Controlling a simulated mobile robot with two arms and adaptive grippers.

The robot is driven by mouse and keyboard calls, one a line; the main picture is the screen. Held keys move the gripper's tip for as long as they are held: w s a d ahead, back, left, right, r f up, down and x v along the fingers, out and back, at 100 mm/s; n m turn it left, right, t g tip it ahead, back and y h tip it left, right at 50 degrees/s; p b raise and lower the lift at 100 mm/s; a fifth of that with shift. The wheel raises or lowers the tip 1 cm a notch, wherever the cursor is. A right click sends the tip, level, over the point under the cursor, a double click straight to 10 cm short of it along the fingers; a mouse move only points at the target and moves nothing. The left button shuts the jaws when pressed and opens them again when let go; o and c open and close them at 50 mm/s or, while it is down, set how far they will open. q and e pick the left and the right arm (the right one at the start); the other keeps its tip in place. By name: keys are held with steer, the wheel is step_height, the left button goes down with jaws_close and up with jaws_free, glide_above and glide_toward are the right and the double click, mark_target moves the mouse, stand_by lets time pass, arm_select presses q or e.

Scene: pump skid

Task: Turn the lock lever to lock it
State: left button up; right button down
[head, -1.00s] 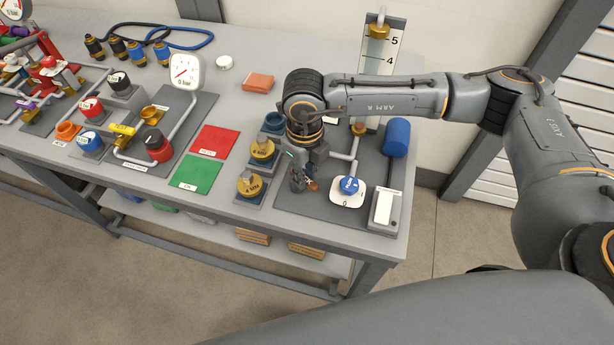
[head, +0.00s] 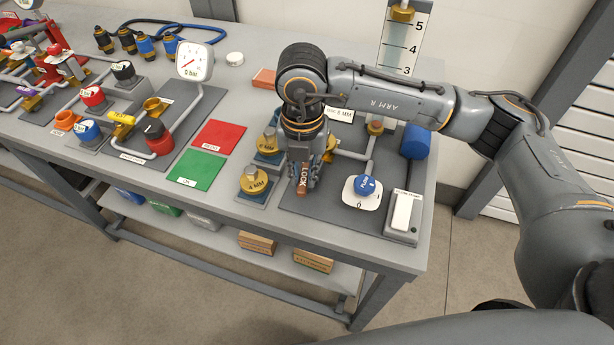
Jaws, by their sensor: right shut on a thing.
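The lock lever (head: 303,180) is a copper-orange bar with the word LOCK on it. It stands at the left part of a dark grey panel (head: 330,222), its tip toward the table's front edge. My right gripper (head: 304,186) points down over it and is shut on it, with dark fingers on both sides. The lever's pivot is hidden under the gripper and wrist. My left gripper is not in view.
Right of the gripper are a blue flow knob (head: 366,185) on a white dial and a white rocker switch (head: 402,212). Brass weights (head: 254,181) stand close on the left. Green (head: 195,170) and red (head: 220,136) mats lie clear further left.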

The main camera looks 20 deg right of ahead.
mark_target(300, 178)
steer(key=shift+w+a+m+b, duration=0.2)
steer(key=shift+m+b, duration=0.25)
steer(key=shift+m, duration=0.65)
steer(key=c, duration=1.3)
jaws_free()
steer(key=shift+o, duration=0.2)
steer(key=shift+r, duration=0.15)
step_height(300, 178, up, 12)
